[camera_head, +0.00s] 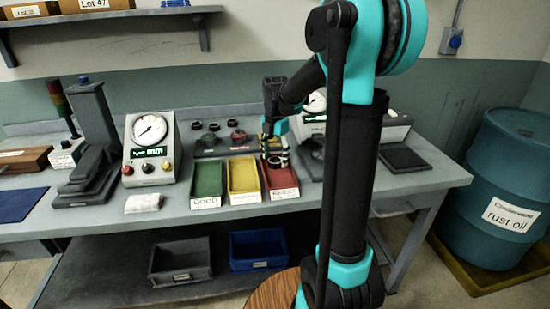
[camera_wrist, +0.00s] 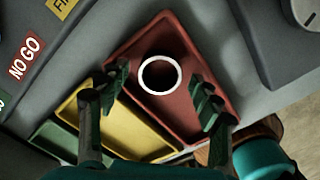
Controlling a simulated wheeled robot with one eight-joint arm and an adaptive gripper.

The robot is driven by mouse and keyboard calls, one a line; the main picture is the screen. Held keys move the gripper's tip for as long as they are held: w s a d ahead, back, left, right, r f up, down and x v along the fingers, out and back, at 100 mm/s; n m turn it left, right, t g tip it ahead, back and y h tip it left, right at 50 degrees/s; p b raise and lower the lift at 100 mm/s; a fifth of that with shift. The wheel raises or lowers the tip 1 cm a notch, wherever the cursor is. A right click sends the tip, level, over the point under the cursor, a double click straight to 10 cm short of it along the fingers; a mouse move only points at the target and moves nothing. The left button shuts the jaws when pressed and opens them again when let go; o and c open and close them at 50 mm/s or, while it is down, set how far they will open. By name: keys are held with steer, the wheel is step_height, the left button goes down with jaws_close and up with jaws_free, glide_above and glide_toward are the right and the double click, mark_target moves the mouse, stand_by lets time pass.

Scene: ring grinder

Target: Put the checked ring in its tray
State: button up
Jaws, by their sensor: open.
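A ring with a pale rim (camera_wrist: 160,93) and a dark inside shows over the floor of the red tray (camera_wrist: 190,128). My gripper (camera_wrist: 161,85) is open, with one finger on each side of the ring and gaps between. In the head view my gripper (camera_head: 275,150) is low over the back of the red tray (camera_head: 284,180), labelled REJECT. The ring is hard to make out there. The green tray (camera_head: 208,178), labelled GOOD, and the yellow tray (camera_head: 243,175) stand to its left; both look empty.
Several dark pieces stand on a grey block (camera_head: 210,148) behind the trays. A grey machine (camera_head: 395,125) stands right of the trays. NO GO lettering (camera_wrist: 24,58) shows in the wrist view.

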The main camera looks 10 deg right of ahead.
step_height(320, 180, up, 12)
stand_by(0.5)
steer(key=shift+s, duration=0.1)
